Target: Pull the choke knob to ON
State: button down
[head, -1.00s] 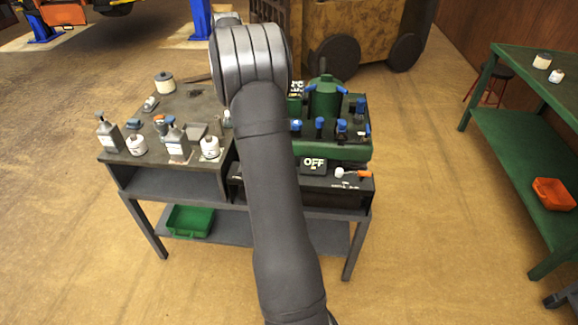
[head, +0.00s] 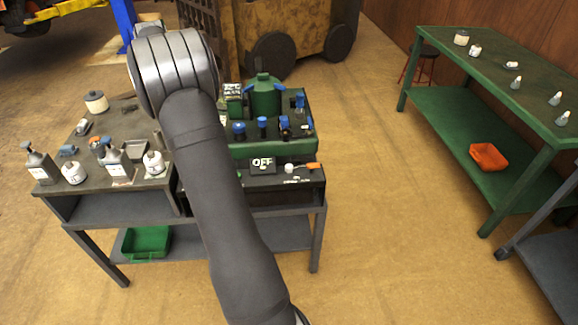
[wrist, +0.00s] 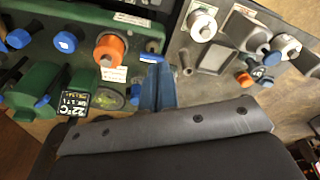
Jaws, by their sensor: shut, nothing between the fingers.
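In the head view an OFF sign (head: 263,163) stands on the front ledge of the bench. Behind stands the green machine (head: 275,149) with several blue-capped parts. In the wrist view an orange knob (wrist: 110,48) with a pale centre sits on the green machine beside white labels. I cannot tell which part is the choke knob; the small labels are unreadable. My gripper (wrist: 157,68) is shut and empty, right of the orange knob and apart from it. My arm hides it in the head view.
Bottles (head: 117,163) and jars crowd the bench left of my arm. A green bin (head: 146,243) sits on the lower shelf. A green table (head: 420,88) with an orange tray (head: 488,157) stands at right. Open floor lies between bench and table.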

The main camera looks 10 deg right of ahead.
dwell(0.4)
jog(key=c, duration=1.8)
grip_release()
jog(key=shift+d+f, duration=0.1)
jog(key=shift+d, duration=0.05)
jog(key=o, duration=0.6)
jog(key=d, duration=0.1)
jog(key=d+f+m, duration=0.1)
jog(key=d+m, duration=0.1)
jog(key=d, duration=0.1)
jog(key=shift+w+f+h, duration=0.3)
jog(key=shift+f, duration=0.05)
jog(key=shift+o, duration=0.2)
jog(key=m+t+h, duration=0.2)
jog(key=m+h, duration=0.1)
jog(key=m, duration=1)
send_over(289, 166)
jog(key=s+a, duration=0.5)
notch_tip(289, 166, down, 10)
jog(key=f, duration=0.1)
jog(key=x, duration=1.6)
jog(key=shift+d+f, duration=0.35)
jog(key=shift+d, duration=0.05)
